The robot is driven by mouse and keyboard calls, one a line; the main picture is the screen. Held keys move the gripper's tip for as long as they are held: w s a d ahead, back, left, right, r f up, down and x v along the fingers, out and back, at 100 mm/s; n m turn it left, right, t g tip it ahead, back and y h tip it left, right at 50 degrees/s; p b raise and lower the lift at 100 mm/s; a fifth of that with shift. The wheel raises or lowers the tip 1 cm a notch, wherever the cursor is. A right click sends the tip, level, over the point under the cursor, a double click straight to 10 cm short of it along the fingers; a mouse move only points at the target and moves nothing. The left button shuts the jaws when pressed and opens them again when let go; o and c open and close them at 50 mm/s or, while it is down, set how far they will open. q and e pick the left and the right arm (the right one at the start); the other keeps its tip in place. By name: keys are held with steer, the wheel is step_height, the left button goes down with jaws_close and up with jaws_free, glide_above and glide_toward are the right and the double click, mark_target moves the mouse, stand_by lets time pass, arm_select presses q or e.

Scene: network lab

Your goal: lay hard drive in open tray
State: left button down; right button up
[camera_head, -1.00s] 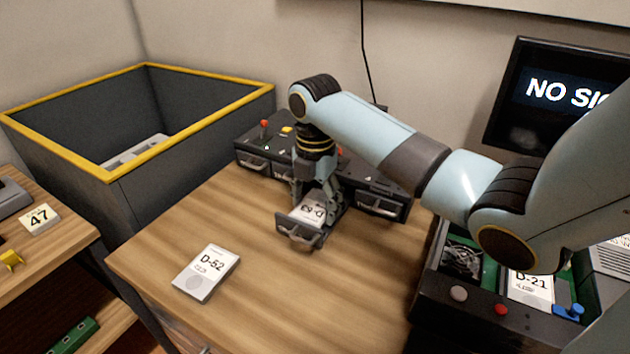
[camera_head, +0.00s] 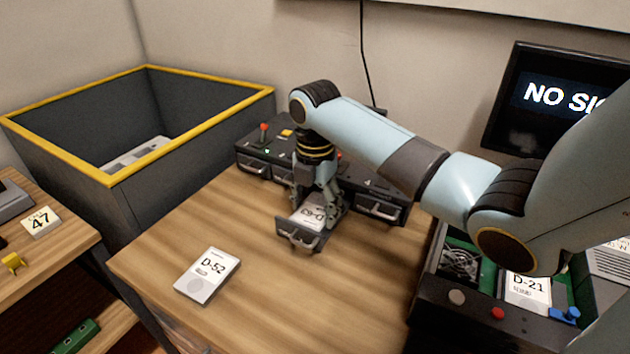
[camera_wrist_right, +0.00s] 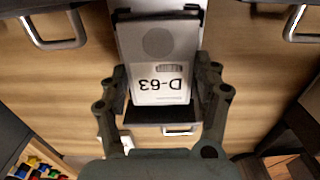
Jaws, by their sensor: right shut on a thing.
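My right gripper (camera_head: 318,208) is over the pulled-out tray (camera_head: 299,236) of the dark drive unit and points down. In the right wrist view, its fingers (camera_wrist_right: 160,88) are shut on a white hard drive (camera_wrist_right: 160,62) labelled D-63, one finger on each side. The drive also shows in the head view (camera_head: 307,213), partly hidden by the fingers. It lies flat within the tray's outline; whether it rests on the tray floor I cannot tell. The tray's front and handle (camera_wrist_right: 180,130) show below it in the wrist view. My left gripper is not in view.
Another drive, D-52 (camera_head: 208,276), lies on the wooden table. Closed trays of the unit (camera_head: 380,210) flank the open one. A dark bin with yellow rim (camera_head: 145,172) stands left. At right, a parts case holds drive D-21 (camera_head: 527,290).

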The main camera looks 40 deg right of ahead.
steer(key=shift+f, duration=0.45)
stand_by(0.3)
steer(key=o, duration=1.6)
step_height(320, 180, up, 8)
steer(key=p, duration=0.9)
steer(key=shift+r, duration=0.1)
